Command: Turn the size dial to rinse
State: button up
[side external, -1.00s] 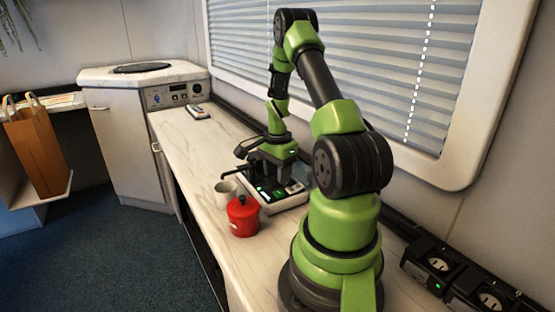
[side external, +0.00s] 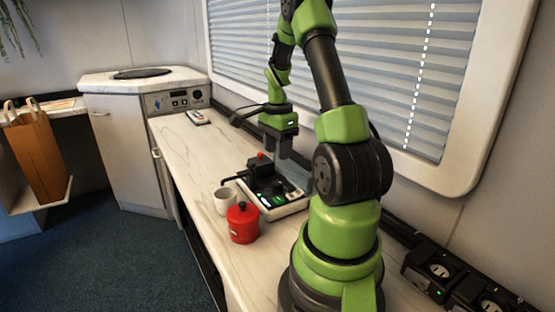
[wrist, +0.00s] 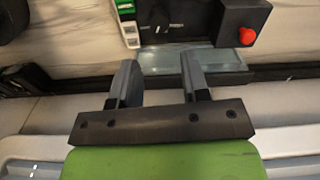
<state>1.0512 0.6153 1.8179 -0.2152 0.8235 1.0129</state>
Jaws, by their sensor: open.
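A small machine (side external: 296,207) with a pale base, a black top, a red knob (side external: 261,156) and green-lit parts stands on the counter. In the wrist view its red knob (wrist: 247,36) sits on a dark box at the upper right, and green-and-white controls (wrist: 127,15) are at the upper left. A dark fitting (wrist: 158,28) between them may be the size dial; its setting is unreadable. My gripper (side external: 284,150) is above the machine's back, toward the window. In the wrist view my gripper (wrist: 160,68) is open and empty, its fingers apart from the controls.
A white cup (side external: 226,201) and a red lidded pot (side external: 243,223) stand close in front of the machine. A small device (side external: 198,117) lies farther along the counter. Counter between is clear. The window blind (side external: 380,80) and wall are close behind.

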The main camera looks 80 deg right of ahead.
aim_at(278, 183)
jog(key=m, duration=0.3)
jog(key=shift+f, duration=0.35)
notch_tip(278, 183, down, 9)
jog(key=shift+f, duration=0.15)
